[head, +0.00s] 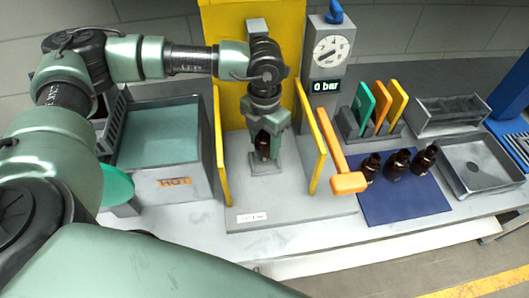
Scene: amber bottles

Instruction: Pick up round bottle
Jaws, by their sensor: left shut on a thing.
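An amber bottle (263,146) is held in my left gripper (264,141), which points down between the yellow side walls of a press-like station. The gripper's fingers are shut on it, and its upper part is partly hidden by them. The bottle is just above or on a small grey block (266,166); I cannot tell if it touches. My right gripper is not in view.
A gauge post (327,62) reads "0 bar". A bin marked HOT (172,184) is at left. Coloured paddles (381,108) and metal trays (478,165) are at right.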

